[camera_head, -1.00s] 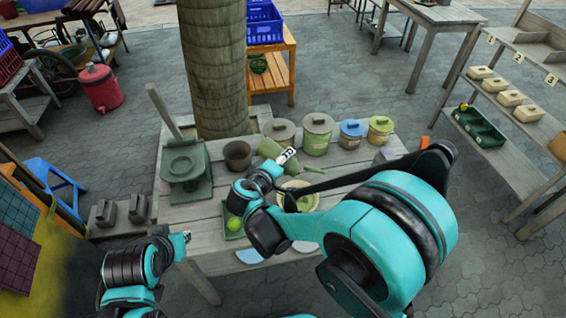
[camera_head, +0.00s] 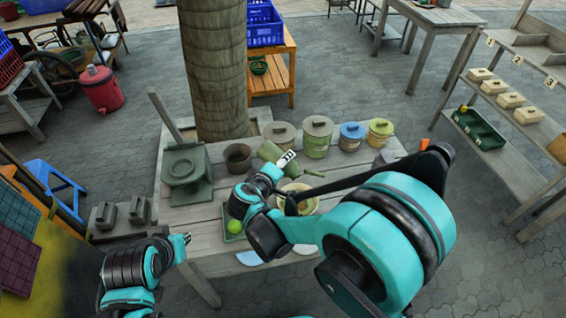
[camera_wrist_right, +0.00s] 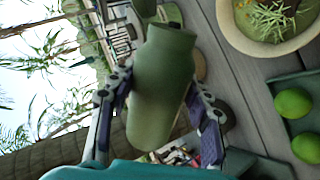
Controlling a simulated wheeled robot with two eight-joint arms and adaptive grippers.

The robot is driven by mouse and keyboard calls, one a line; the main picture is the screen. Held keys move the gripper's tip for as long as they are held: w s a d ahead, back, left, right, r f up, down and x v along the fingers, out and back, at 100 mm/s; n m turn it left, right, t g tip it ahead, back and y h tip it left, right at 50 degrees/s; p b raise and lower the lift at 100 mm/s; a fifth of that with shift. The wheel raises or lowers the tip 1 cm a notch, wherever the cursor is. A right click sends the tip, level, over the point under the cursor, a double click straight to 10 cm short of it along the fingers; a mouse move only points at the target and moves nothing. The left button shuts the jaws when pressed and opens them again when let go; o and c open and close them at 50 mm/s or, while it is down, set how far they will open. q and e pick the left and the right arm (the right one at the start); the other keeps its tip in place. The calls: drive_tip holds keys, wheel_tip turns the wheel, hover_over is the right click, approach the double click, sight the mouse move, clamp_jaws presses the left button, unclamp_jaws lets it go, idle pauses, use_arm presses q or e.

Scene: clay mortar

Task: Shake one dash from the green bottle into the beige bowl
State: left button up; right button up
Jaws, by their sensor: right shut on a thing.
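The beige bowl (camera_head: 311,207) is partly hidden by my right arm. In the right wrist view the bowl (camera_wrist_right: 232,38) holds green contents and lies apart from the bottle. My left gripper (camera_head: 186,239) is low at the left front; its fingers are unclear.
Lidded jars (camera_head: 317,136) and a dark brown pot (camera_head: 238,156) stand at the back of the table. A green tray (camera_head: 228,212) with limes (camera_wrist_right: 293,103) lies beside the bowl. A dark green press-like stand (camera_head: 185,168) is at left. A tree trunk (camera_head: 213,65) rises behind.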

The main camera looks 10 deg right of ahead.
drive_tip(key=shift+w+a+f+n+g+h, duration=0.1)
drive_tip(key=shift+f+n+g+h, duration=0.2)
drive_tip(key=shift+f+n, duration=0.2)
drive_tip(key=shift+w+a+f+n+g+h+b, duration=0.15)
drive_tip(key=shift+f+n+g+h+b, duration=0.55)
drive_tip(key=shift+f+n, duration=0.3)
drive_tip(key=shift+s+d+r+n+g+h, duration=0.45)
drive_tip(key=shift+r+n+g+h, duration=0.2)
drive_tip(key=shift+n, duration=0.25)
drive_tip(key=shift+s+d+r+n+g+h, duration=0.45)
drive_tip(key=shift+r+n+h, duration=0.1)
drive_tip(key=shift+n+h, duration=0.25)
drive_tip(key=shift+d, duration=0.1)
